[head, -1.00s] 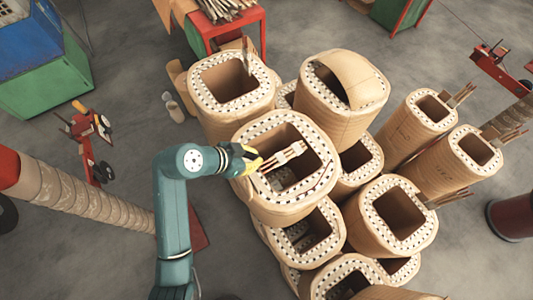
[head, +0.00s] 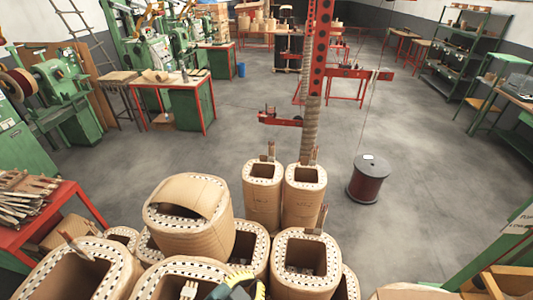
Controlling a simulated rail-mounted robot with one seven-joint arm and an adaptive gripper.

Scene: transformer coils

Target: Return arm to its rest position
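Tan paper-wrapped transformer coils cluster along the bottom of the head view. The coil (head: 207,238) with a curved tan sheet (head: 188,195) on top stands upright at centre-left. Two slimmer coils (head: 262,200) and (head: 303,203) stand behind the cluster. A wider coil (head: 304,284) with an open square centre is at the front right. A teal and yellow part of my arm's end, my gripper (head: 238,288), shows at the bottom edge beside a pale pronged piece (head: 189,290). The frame cuts off most of it, so its fingers cannot be made out.
A dark red drum (head: 368,182) stands on the floor right of the coils. A red post (head: 316,90) with a side arm rises behind them. A red table (head: 35,232) holding metal strips is at left. Open grey floor lies beyond, with green machines and shelves around it.

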